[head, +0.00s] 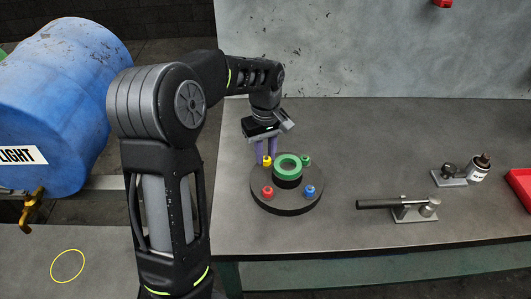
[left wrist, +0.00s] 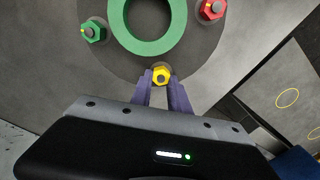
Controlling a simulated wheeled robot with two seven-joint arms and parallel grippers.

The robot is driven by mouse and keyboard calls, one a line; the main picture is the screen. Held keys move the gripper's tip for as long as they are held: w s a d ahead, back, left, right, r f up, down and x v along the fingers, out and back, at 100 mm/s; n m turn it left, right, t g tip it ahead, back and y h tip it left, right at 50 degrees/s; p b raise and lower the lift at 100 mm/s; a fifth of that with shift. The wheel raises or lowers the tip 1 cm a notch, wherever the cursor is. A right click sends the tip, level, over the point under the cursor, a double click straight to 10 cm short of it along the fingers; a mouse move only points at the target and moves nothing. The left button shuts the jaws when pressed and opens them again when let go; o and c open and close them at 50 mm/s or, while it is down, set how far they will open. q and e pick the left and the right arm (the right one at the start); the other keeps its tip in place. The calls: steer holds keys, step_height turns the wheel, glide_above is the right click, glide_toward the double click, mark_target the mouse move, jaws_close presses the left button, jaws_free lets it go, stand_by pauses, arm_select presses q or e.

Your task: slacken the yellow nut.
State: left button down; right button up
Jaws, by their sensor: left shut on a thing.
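The yellow nut (head: 267,160) sits at the back left of a round dark base (head: 289,207) on the bench. My left gripper (head: 266,152) reaches down to it from above. In the left wrist view the purple fingers (left wrist: 162,88) are on either side of the yellow nut (left wrist: 162,74) and shut on it. A green ring (head: 288,165) stands in the middle of the base; it also shows in the left wrist view (left wrist: 150,45). A green nut (head: 305,160), a red nut (head: 268,191) and a blue nut (head: 309,191) sit around it. My right gripper is not in view.
A blue barrel (head: 60,105) lies at the left. The bench behind the base is clear.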

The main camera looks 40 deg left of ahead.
mark_target(266, 158)
arm_select(q)
steer(key=c, duration=1.2)
jaws_free()
steer(key=shift+c, duration=0.2)
steer(key=shift+r, duration=0.1)
step_height(266, 158, up, 8)
steer(key=shift+f+b, duration=0.2)
steer(key=shift+b, duration=0.1)
steer(key=shift+f, duration=0.1)
